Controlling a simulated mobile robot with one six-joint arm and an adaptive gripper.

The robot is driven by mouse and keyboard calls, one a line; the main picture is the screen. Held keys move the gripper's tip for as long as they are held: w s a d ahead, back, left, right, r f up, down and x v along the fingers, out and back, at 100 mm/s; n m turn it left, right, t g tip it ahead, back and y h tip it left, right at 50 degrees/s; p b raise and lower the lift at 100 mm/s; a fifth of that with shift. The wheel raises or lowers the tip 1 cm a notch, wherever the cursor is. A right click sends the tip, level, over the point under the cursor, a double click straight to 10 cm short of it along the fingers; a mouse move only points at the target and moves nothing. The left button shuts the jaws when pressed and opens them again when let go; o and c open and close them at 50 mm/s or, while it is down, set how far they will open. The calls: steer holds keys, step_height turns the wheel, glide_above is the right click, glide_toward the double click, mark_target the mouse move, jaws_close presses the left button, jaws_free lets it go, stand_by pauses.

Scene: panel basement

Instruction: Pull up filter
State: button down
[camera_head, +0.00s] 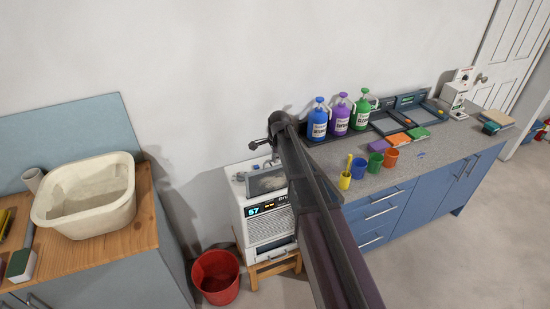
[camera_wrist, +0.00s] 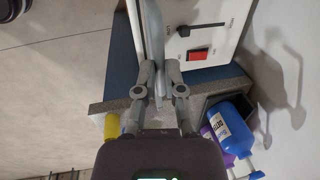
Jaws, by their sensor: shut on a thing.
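In the wrist view my gripper (camera_wrist: 160,74) is shut on the thin grey edge of the filter (camera_wrist: 153,32), with one finger on each side. The white top with a red switch (camera_wrist: 197,54) lies right beside it. How far the filter sits out of its slot is hard to tell.
A red bucket (camera_head: 215,278) stands on the floor left of the stool. A cream basin (camera_head: 86,198) sits on the wooden worktop at left. The blue counter (camera_head: 405,205) at right holds bottles (camera_head: 340,118), coloured cups and trays.

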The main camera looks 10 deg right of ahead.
steer(key=shift+w+r+p, duration=0.15)
steer(key=shift+r+p, duration=2.7)
steer(key=shift+r, duration=0.55)
steer(key=c, duration=1.1)
jaws_free()
steer(key=shift+r, duration=0.1)
steer(key=shift+c, duration=0.2)
steer(key=o, duration=0.4)
steer(key=shift+f, duration=0.35)
